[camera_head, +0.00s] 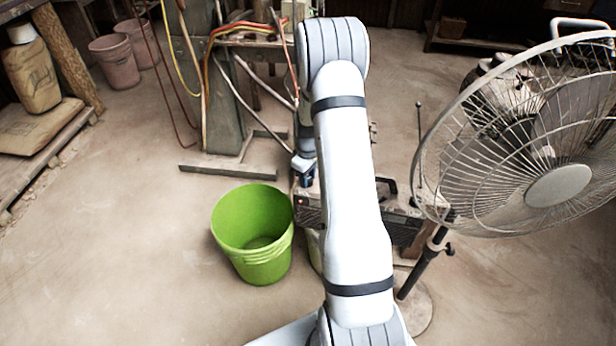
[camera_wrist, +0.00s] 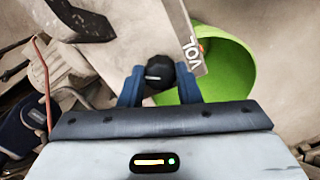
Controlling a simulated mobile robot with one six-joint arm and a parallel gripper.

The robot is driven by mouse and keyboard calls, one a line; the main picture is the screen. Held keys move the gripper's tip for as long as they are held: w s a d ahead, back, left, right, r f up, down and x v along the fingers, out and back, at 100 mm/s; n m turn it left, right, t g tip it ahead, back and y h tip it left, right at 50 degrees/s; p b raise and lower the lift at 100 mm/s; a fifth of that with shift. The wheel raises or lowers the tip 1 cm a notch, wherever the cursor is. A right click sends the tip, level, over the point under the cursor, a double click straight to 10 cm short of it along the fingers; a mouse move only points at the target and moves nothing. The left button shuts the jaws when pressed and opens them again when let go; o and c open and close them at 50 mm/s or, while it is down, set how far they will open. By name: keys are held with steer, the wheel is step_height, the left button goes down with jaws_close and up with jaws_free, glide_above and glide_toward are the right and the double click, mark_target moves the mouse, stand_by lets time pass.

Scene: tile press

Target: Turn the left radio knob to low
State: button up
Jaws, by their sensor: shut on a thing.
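The radio (camera_head: 308,213) is mostly hidden behind my arm in the head view. Its dark body shows to the left of the arm and again to the right. In the wrist view, the radio's pale face (camera_wrist: 130,45) carries the letters "VOL". A black knob (camera_wrist: 159,72) stands between the two blue fingers of my gripper (camera_wrist: 160,77). The fingers are shut on it, one on each side. I cannot tell from the label which setting the knob points to. In the head view, my gripper (camera_head: 304,180) reaches down at the radio, partly hidden by my arm.
A green bucket (camera_head: 254,240) stands on the floor just left of the radio. A standing fan (camera_head: 545,125) is close on the right. A metal frame (camera_head: 225,100) with hoses stands behind. The floor at the left front is clear.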

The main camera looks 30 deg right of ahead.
steer(key=n, duration=0.6)
steer(key=shift+n, duration=0.3)
stand_by(0.4)
steer(key=o, duration=1)
steer(key=shift+r, duration=0.15)
step_height(320, 180, up, 8)
steer(key=shift+f+p, duration=0.2)
steer(key=shift+p, duration=0.35)
